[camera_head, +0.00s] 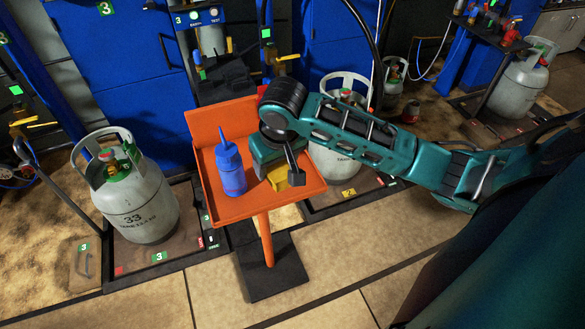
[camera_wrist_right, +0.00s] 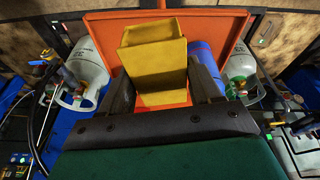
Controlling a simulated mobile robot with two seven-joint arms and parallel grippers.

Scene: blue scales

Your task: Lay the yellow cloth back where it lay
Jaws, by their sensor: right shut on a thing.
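The yellow cloth (camera_head: 278,180) is folded and blocky. It sits between the fingers of my right gripper (camera_head: 290,166), over the right half of the orange tray stand (camera_head: 238,212). In the wrist view the cloth (camera_wrist_right: 158,68) fills the gap between the two dark fingers of my right gripper (camera_wrist_right: 163,88), which is shut on it. I cannot tell whether the cloth touches the tray. My gripper and wrist hide part of it in the head view. My left gripper is out of view.
A blue bottle (camera_head: 231,173) stands upright on the tray, just left of my right gripper. Grey gas cylinders stand on either side, one at left (camera_head: 137,200) and one behind my arm (camera_head: 334,160). The tray's front left is bare.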

